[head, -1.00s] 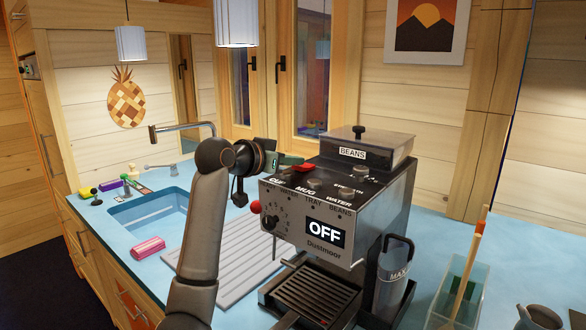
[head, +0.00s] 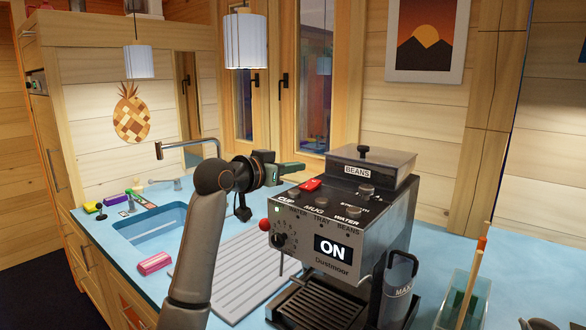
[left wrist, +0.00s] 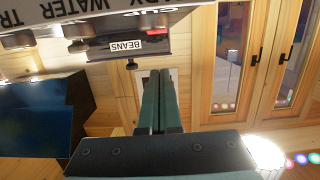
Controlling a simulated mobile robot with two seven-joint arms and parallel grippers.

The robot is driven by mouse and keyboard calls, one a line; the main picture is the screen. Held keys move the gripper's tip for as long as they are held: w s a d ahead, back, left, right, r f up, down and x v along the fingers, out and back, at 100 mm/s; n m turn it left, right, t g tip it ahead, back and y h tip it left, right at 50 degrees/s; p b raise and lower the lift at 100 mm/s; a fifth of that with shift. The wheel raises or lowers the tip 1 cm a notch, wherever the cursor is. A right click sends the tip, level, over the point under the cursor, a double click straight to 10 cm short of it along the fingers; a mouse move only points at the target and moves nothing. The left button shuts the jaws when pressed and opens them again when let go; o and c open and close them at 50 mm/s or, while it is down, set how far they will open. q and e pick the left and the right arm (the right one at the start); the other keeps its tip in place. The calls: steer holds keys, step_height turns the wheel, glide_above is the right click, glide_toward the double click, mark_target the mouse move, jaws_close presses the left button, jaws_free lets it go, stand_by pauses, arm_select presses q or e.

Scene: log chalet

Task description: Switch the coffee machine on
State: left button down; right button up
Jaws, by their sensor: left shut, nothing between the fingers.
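The coffee machine (head: 305,262) stands on the blue counter, and its display (head: 332,249) reads ON. A red switch (head: 310,185) sits on its top panel near the left back, and a small green light (head: 277,209) shows at the front left. My left gripper (head: 300,168) is shut and empty, just above and behind the red switch, apart from it. In the left wrist view the shut green fingers (left wrist: 158,80) point toward the wall, with the red switch (left wrist: 158,32) near the upper edge. My right gripper is not in view.
A bean hopper (head: 370,167) tops the machine. A jug (head: 398,280) and a glass container with sticks (head: 462,300) stand at its right. A drainer (head: 225,285), a pink sponge (head: 155,263) and the sink (head: 150,222) lie to the left.

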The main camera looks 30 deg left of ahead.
arm_select(q)
steer(key=s+b, duration=0.2)
steer(key=s, duration=0.6)
steer(key=shift+s+a, duration=0.3)
steer(key=shift+a, duration=0.05)
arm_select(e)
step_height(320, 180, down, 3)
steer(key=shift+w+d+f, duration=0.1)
